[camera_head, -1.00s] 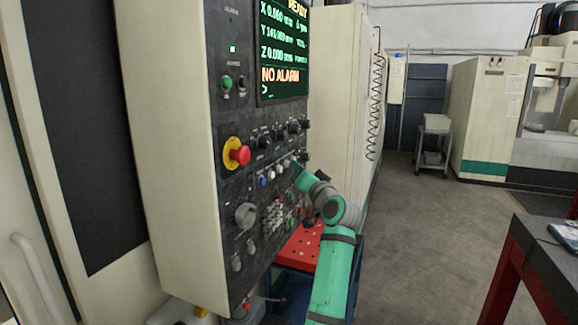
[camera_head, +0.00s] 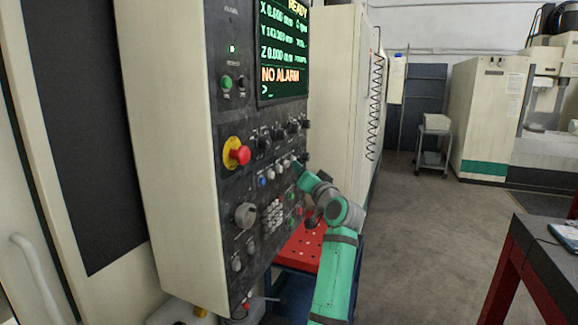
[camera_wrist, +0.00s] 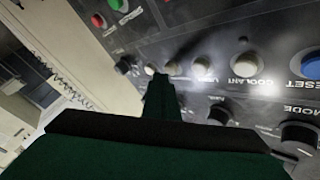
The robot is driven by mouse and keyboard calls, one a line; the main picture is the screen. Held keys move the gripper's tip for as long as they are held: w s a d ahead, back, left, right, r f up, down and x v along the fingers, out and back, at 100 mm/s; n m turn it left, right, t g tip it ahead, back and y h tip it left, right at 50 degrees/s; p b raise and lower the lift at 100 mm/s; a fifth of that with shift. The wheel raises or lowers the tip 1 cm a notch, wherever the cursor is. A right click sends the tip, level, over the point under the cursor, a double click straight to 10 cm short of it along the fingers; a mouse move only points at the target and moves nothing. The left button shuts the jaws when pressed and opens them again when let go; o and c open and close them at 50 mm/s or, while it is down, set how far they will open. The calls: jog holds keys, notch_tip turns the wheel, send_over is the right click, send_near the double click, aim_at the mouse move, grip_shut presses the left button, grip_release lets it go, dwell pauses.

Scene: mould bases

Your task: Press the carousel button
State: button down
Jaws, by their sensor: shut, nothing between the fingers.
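A row of round push buttons runs along the control panel in the wrist view: a blue one (camera_wrist: 312,65) marked RESET, a white one (camera_wrist: 246,64) marked COOLANT, then more pale buttons (camera_wrist: 203,68) to the left. I cannot read a carousel label. My gripper (camera_wrist: 163,78) is shut and empty, its tip at the left end of this row, over or just beside the leftmost pale buttons. Whether it touches one I cannot tell. In the head view my gripper (camera_head: 297,165) is at the panel's right edge, beyond the blue button (camera_head: 262,181).
A red emergency stop (camera_head: 239,154) and several dark knobs (camera_head: 263,143) stick out of the panel. In the wrist view black knobs (camera_wrist: 220,113) lie just below the button row. A red perforated table (camera_head: 302,246) stands below my arm. The screen (camera_head: 283,50) reads NO ALARM.

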jog(key=shift+s+d, duration=0.15)
jog(key=shift+d, duration=0.2)
jog(key=shift+s+d, duration=0.25)
jog(key=shift+d, duration=0.5)
jog(key=shift+s+d, duration=0.2)
jog(key=shift+d, duration=0.6)
jog(key=shift+s+d, duration=0.25)
jog(key=shift+d, duration=0.5)
jog(key=shift+d, duration=0.1)
jog(key=shift+a, duration=0.2)
jog(key=shift+d, duration=0.1)
dwell(1.0)
dwell(0.9)
